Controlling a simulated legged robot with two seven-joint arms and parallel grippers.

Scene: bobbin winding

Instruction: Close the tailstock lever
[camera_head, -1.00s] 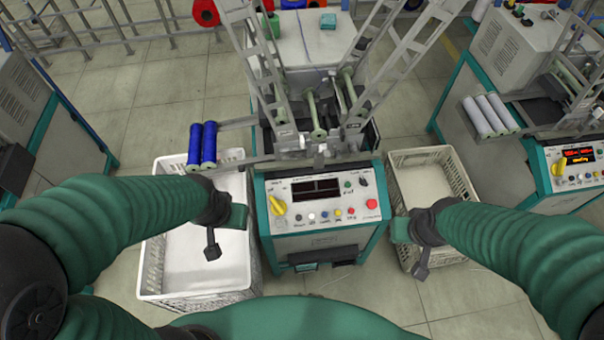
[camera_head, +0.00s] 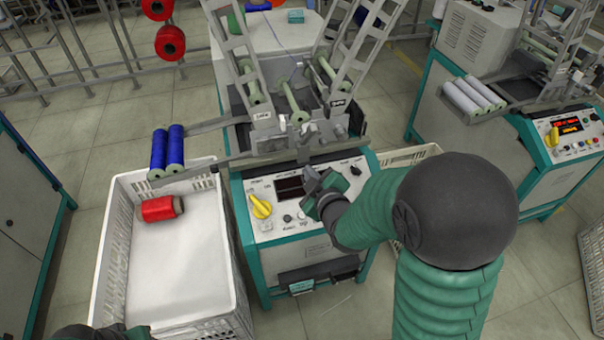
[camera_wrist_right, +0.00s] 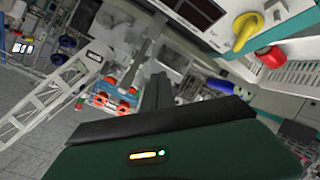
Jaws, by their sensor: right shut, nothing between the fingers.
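The winding machine (camera_head: 275,232) stands in the middle, with a control panel and green bobbins (camera_head: 297,110) between its metal arms. I cannot single out the tailstock lever in either view. My right gripper (camera_head: 309,176) is shut and empty, at the panel's upper edge beside the dark display (camera_head: 290,187). The gripper and arm hide the panel's right part. In the right wrist view its dark fingers (camera_wrist_right: 162,90) are together, with the yellow knob (camera_wrist_right: 247,28) at upper right. My left gripper (camera_head: 105,333) barely shows at the bottom left edge; its jaws are not clear.
A white crate (camera_head: 105,262) on the left holds a red spool (camera_head: 160,208). Two blue spools (camera_head: 167,150) lie on a rail above its far end. Another crate (camera_head: 412,155) is mostly behind my right arm. A second machine (camera_head: 545,140) stands at the right.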

